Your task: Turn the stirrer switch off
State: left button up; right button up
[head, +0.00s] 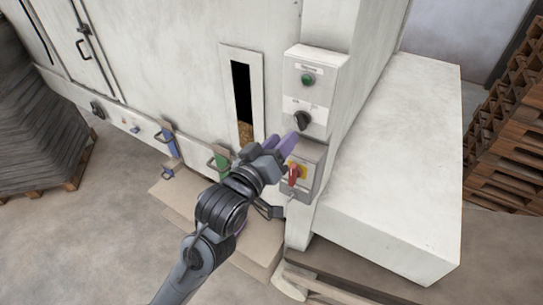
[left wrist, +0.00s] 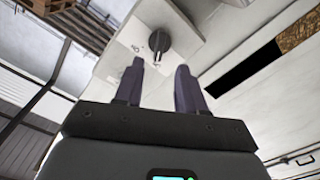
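A black rotary knob (head: 303,120), which looks like the stirrer switch, sits on the light grey control box (head: 327,72) on the machine's front. Its labels are too small to read. It also shows in the left wrist view (left wrist: 158,41), just beyond the fingertips. My left gripper (head: 294,143) has purple fingers and is just below the knob in the head view. In the left wrist view its fingers (left wrist: 160,66) are apart with nothing between them. I see no contact with the knob. My right gripper is not in view.
A green button (head: 307,79) is above the knob. A red handle on a yellow plate (head: 298,174) is below, close to my left gripper. A narrow window (head: 243,100) shows brown pellets. Blue (head: 168,142) and green (head: 221,160) handles are lower left. Pallets (head: 508,145) stand right.

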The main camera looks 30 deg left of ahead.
pick_arm(q)
jog(key=shift+s+a+b, duration=0.1)
jog(key=shift+s+b, duration=0.2)
jog(key=shift+s, duration=1.55)
jog(key=s+a+f+g+p, duration=0.1)
jog(key=s+f+g+p, duration=0.3)
jog(key=f, duration=0.6)
jog(key=s+f+g+p, duration=0.3)
jog(key=s+f, duration=0.3)
jog(key=f, duration=0.3)
jog(key=s+f+m+g, duration=0.3)
jog(key=s+f, duration=0.1)
jog(key=s, duration=0.3)
jog(key=s+a+f+m+g+y+p, duration=0.1)
jog(key=s+f+m+g, duration=0.3)
jog(key=s, duration=0.4)
jog(key=shift+s+f, duration=0.15)
jog(key=shift+f, duration=0.3)
jog(key=shift+a, duration=0.1)
